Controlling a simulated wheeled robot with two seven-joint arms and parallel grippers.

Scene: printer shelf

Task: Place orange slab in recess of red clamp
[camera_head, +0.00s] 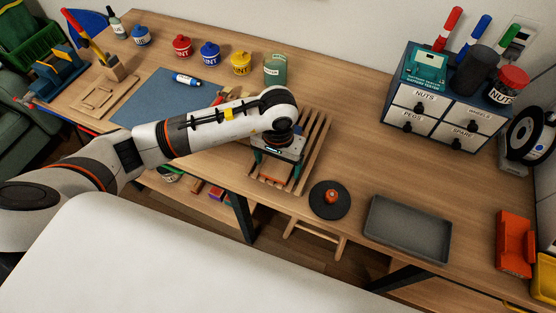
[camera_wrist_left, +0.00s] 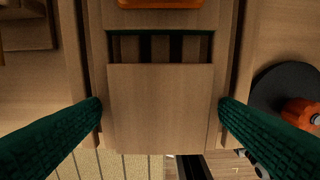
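My left gripper (camera_head: 277,172) is over the front part of a slatted wooden rack (camera_head: 318,135). In the left wrist view its two green fingers (camera_wrist_left: 160,105) are spread apart, with a bare wooden block (camera_wrist_left: 160,95) of the rack showing between them. An orange piece (camera_wrist_left: 160,3), possibly the orange slab, shows only at the top edge of the wrist view, ahead of the fingers. An orange-red block with a notch (camera_head: 512,243), possibly the red clamp, stands at the right of the table. My right gripper is out of view.
A black disc with an orange knob (camera_head: 330,198) lies right of the rack. A grey tray (camera_head: 408,228) is further right. A drawer cabinet (camera_head: 440,105) stands at the back right. A blue mat (camera_head: 160,105) and several pots are at the left.

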